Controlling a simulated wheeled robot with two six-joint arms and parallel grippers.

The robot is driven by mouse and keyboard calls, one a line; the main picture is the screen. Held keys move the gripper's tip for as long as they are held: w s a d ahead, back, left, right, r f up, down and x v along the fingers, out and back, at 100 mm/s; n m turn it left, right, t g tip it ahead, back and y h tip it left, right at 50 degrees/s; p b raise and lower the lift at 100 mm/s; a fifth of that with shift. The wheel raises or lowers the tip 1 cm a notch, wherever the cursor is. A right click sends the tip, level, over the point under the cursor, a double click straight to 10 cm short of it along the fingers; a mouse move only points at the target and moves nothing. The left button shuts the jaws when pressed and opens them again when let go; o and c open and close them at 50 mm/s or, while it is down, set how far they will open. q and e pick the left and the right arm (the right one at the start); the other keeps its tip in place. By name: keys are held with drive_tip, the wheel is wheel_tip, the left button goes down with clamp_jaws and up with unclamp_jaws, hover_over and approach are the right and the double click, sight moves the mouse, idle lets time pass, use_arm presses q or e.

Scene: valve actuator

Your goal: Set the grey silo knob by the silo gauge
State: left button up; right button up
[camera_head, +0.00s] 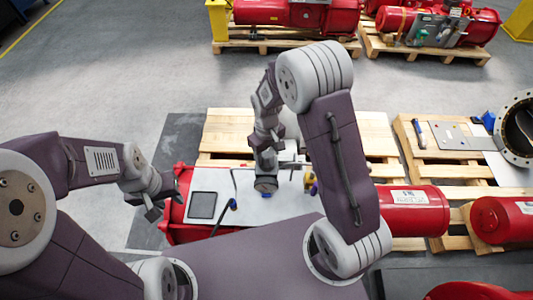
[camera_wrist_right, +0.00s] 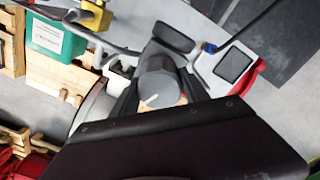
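A round grey knob (camera_wrist_right: 158,90) with a white pointer mark shows near the middle of the right wrist view, the mark toward its lower left. Dark gripper parts lie close on both sides of it; whether they touch it I cannot tell. In the head view my right gripper (camera_head: 266,184) is low over the white panel (camera_head: 228,181), hiding what is under it. My left gripper (camera_head: 163,200) is open and empty at the panel's left end, beside the red body. I cannot make out a silo gauge reading in either view.
A dark square plate (camera_head: 202,205) lies on the panel; it also shows in the right wrist view (camera_wrist_right: 235,64). Wooden pallets (camera_head: 225,130) with red machines stand around. Open grey floor lies behind.

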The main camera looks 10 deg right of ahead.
sight(267, 152)
drive_tip(key=shift+n, duration=1.5)
drive_tip(key=o, duration=1.4)
drive_tip(key=shift+c, duration=0.2)
drive_tip(key=shift+r, duration=0.15)
wheel_tip(267, 152, up, 9)
drive_tip(key=shift+b, duration=0.85)
